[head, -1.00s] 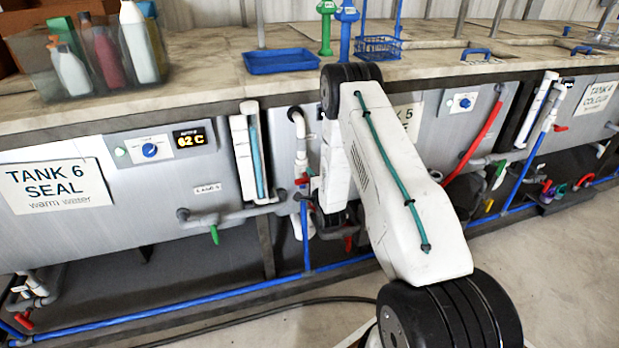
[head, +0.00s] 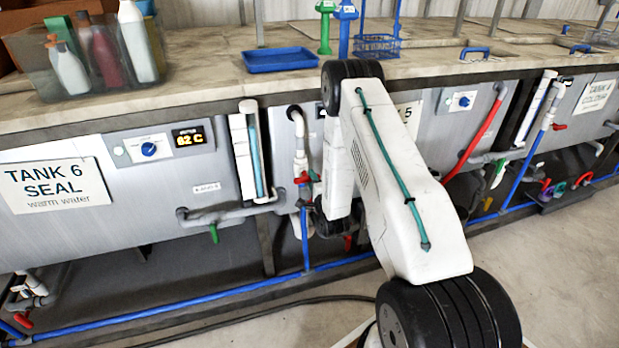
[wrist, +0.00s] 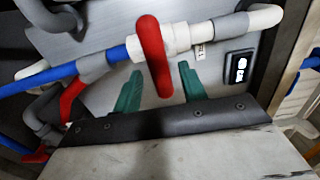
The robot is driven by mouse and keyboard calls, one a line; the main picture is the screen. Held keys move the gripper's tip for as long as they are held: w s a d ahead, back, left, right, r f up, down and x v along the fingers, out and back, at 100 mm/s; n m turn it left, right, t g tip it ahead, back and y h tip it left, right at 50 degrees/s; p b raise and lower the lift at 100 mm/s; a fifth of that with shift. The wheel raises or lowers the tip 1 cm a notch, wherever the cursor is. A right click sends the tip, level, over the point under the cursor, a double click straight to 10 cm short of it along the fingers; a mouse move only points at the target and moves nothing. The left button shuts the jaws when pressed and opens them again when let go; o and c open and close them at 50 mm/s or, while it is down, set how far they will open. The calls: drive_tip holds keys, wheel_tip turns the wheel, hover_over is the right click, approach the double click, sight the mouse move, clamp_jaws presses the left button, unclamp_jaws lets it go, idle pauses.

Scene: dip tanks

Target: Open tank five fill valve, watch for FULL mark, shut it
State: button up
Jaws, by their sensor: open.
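A red lever handle (wrist: 155,58) stands across a white valve body on a pipe in the wrist view, with blue pipe to its left. My gripper (wrist: 160,88) is open, its two green fingers apart. The lower end of the red handle shows between the fingertips; I cannot tell whether they touch it. In the head view my arm covers most of tank five, leaving the "5" of its sign (head: 408,115) at the arm's edge. A red handle (head: 303,179) shows left of my wrist on a white and blue pipe. I see no readable FULL mark.
A sight tube (head: 255,150) stands by tank six's right end, another (head: 532,108) between tanks five and four. A grey pipe with a green handle (head: 213,233) runs below tank six. Another red handle (wrist: 72,100) is low left in the wrist view. A dark hose (head: 270,312) crosses the floor.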

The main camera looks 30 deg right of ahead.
drive_tip(key=v, duration=0.4)
idle(0.5)
